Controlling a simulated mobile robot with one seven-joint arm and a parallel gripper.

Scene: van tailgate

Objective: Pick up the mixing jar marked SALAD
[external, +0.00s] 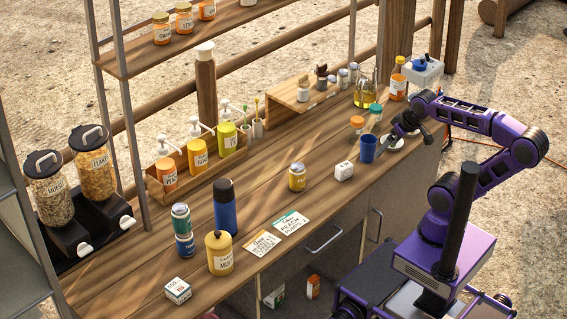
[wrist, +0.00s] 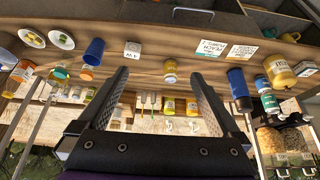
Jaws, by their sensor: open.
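No label reading SALAD is legible in either view. Two small clear jars stand near the back right of the counter, one with an orange lid (external: 357,125) and one with a teal lid (external: 375,112). They also show in the wrist view, the orange lid (wrist: 86,72) and the teal lid (wrist: 60,73); I cannot read their labels. A yellow jar (external: 297,176) with an unreadable label stands mid-counter; it also shows in the wrist view (wrist: 170,72). My gripper (external: 385,146) is open and empty beside the blue cup; its spread fingers show in the wrist view (wrist: 160,76).
The blue cup (external: 367,149) and white dishes (external: 394,144) are close to my gripper. A white box (external: 344,171) stands left of the cup. A tall blue bottle (external: 225,208) and yellow pot (external: 219,254) stand further left. Bare wood lies around the yellow jar.

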